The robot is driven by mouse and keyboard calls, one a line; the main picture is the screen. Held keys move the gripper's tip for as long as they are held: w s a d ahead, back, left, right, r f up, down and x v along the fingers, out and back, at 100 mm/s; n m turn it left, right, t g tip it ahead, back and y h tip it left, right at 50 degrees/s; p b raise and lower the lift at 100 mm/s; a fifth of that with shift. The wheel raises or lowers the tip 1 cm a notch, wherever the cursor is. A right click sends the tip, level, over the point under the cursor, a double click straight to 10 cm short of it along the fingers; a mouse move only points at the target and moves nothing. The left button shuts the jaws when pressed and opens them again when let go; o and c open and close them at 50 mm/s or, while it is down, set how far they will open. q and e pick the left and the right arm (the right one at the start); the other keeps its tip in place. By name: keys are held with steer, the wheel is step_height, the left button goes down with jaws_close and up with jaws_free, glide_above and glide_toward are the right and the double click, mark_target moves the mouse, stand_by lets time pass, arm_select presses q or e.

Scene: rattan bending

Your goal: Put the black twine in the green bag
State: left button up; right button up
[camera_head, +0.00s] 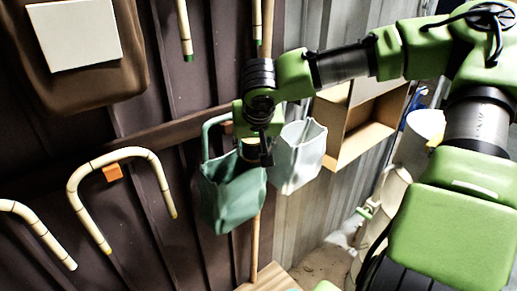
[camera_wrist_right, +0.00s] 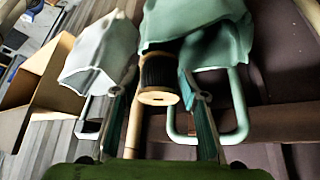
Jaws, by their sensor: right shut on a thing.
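The green bag (camera_head: 232,195) hangs by its handle on the dark wall in the middle of the head view. In the wrist view the green bag (camera_wrist_right: 200,22) shows upside down at the top. My right gripper (camera_head: 262,152) is at the right side of the bag's mouth. It is shut on the spool of black twine (camera_wrist_right: 158,75), which sits between its two fingers in the wrist view. The spool's wooden end faces the wrist camera. In the head view the gripper mostly hides the twine. My left gripper is not in view.
A white bag (camera_head: 299,160) hangs right beside the green one, close to my right gripper. A wooden box shelf (camera_head: 365,140) is further right. Bent rattan canes (camera_head: 120,160) hang at the left, and a brown bag (camera_head: 85,85) at upper left. A straight pole stands below the green bag.

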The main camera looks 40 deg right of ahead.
steer(key=shift+w, duration=0.3)
steer(key=o, duration=1.2)
steer(key=v, duration=1.2)
steer(key=shift+f, duration=0.1)
